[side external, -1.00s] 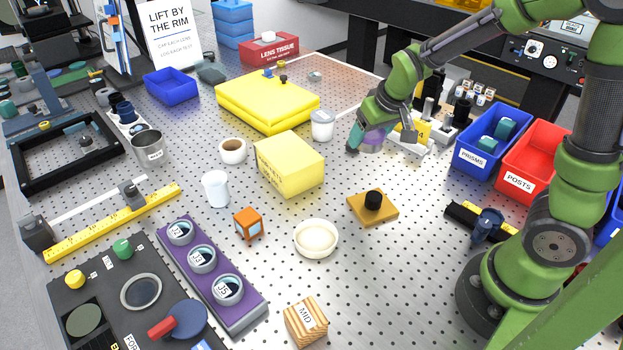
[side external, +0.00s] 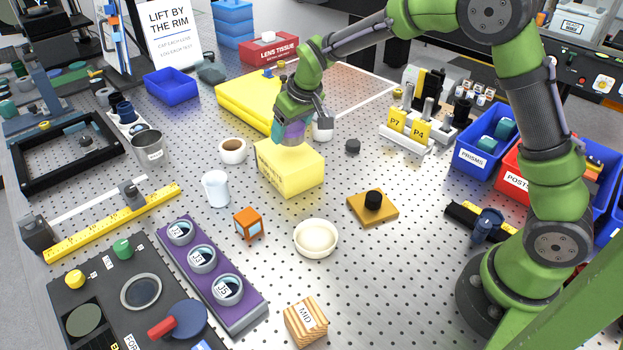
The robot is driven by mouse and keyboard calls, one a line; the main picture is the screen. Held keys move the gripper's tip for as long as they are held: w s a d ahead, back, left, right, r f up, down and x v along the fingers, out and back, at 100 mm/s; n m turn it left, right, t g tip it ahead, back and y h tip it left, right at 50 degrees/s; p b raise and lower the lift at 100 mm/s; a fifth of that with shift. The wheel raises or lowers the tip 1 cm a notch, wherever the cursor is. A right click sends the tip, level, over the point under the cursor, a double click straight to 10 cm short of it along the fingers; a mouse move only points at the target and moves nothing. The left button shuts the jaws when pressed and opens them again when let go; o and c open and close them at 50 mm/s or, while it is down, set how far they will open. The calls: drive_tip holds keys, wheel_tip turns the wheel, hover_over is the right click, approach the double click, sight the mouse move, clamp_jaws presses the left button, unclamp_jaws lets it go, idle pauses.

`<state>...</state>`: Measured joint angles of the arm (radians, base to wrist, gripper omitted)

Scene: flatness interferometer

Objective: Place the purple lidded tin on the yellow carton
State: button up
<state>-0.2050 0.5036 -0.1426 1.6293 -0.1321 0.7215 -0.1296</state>
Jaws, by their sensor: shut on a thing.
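The yellow carton (side external: 290,172) sits on the perforated table near the middle of the side view. My gripper (side external: 292,132) is directly above the carton's far part, pointing down. It is shut on the purple lidded tin (side external: 292,138), of which only a purple part shows between and below the fingers. The tin is at or just above the carton's top; I cannot tell whether it touches. The rest of the tin is hidden by my gripper.
A white lidded jar (side external: 322,130) stands close behind the carton, partly hidden by my gripper. A yellow flat case (side external: 240,103) lies behind left. A brown-filled white cup (side external: 232,151), a white beaker (side external: 215,189) and a cream bowl (side external: 316,239) stand around the carton. A dark round piece (side external: 352,146) lies right.

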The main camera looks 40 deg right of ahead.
sight(287, 139)
drive_tip(key=shift+w, duration=0.6)
drive_tip(key=shift+w+f, duration=0.2)
drive_tip(key=shift+f, duration=1.6)
drive_tip(key=shift+f, duration=0.2)
drive_tip(key=o, duration=1.1)
drive_tip(key=shift+r, duration=0.15)
